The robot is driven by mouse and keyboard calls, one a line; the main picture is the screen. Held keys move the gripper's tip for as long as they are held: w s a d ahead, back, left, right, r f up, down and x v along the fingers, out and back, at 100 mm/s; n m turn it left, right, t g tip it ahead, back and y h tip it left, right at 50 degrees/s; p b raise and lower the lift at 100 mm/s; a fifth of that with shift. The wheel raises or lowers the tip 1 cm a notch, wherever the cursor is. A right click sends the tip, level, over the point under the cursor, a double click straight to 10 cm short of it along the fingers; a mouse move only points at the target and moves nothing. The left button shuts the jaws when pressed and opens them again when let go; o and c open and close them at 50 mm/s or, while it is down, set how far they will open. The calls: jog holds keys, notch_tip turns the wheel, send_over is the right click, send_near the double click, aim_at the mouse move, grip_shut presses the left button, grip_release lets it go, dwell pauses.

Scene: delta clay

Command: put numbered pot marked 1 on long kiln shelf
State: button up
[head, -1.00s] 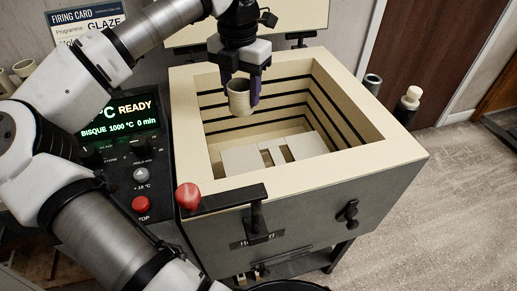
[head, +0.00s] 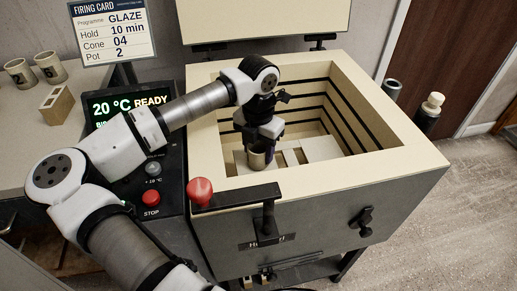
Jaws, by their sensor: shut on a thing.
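My gripper (head: 260,148) is shut on a small tan pot (head: 257,160) and holds it upright, low inside the open kiln (head: 415,155), toward its left side. No number shows on the side of the pot that I see. Pale kiln shelf pieces (head: 320,148) lie in the kiln beside the pot, with narrow dark gaps between them. My gripper and the pot hide part of them. I cannot tell which piece is the long shelf, or whether the pot touches a shelf.
The kiln's thick rim (head: 388,163) surrounds the chamber. A red-knobbed handle (head: 200,190) stands at its front left. A firing card (head: 112,30) reads Pot 2.

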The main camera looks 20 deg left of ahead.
jog(key=shift+f, duration=0.15)
jog(key=shift+f+b, duration=0.25)
jog(key=shift+b, duration=0.05)
jog(key=o, duration=1)
jog(key=shift+r, duration=0.1)
jog(key=shift+r, duration=0.1)
notch_tip(320, 180, up, 12)
jog(key=shift+r+p, duration=0.1)
jog(key=shift+p, duration=0.7)
